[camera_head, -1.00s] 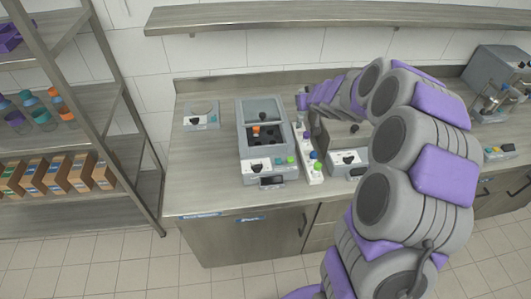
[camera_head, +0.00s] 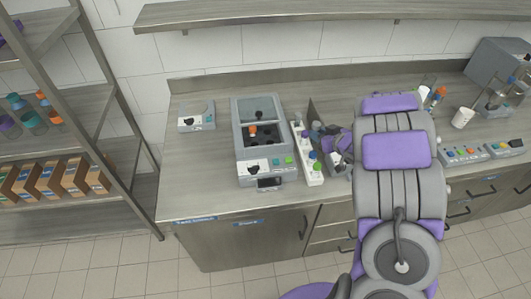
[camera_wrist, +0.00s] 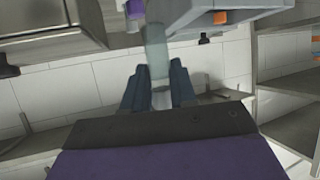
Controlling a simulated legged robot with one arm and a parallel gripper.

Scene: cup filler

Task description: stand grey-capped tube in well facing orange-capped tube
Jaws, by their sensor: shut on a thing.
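My gripper (camera_wrist: 158,76) is shut on a pale, translucent tube (camera_wrist: 157,48), which sticks up between the two fingers in the wrist view. Its cap colour is not clear there. In the head view my arm hides most of the gripper, and I cannot make out the held tube. The orange-capped tube (camera_head: 252,130) stands in a well inside the open grey centrifuge (camera_head: 241,150). A black knob (camera_head: 259,114) shows behind it. The other wells look dark. My gripper is to the right of the centrifuge, beyond the tube rack.
A white rack (camera_head: 313,178) with purple-, green- and blue-capped tubes stands just right of the centrifuge. A small device (camera_head: 196,119) is at the left on the counter (camera_head: 190,160). A white cup (camera_head: 462,117) and button panels (camera_head: 463,153) are at the right. A shelf (camera_head: 330,14) hangs above.

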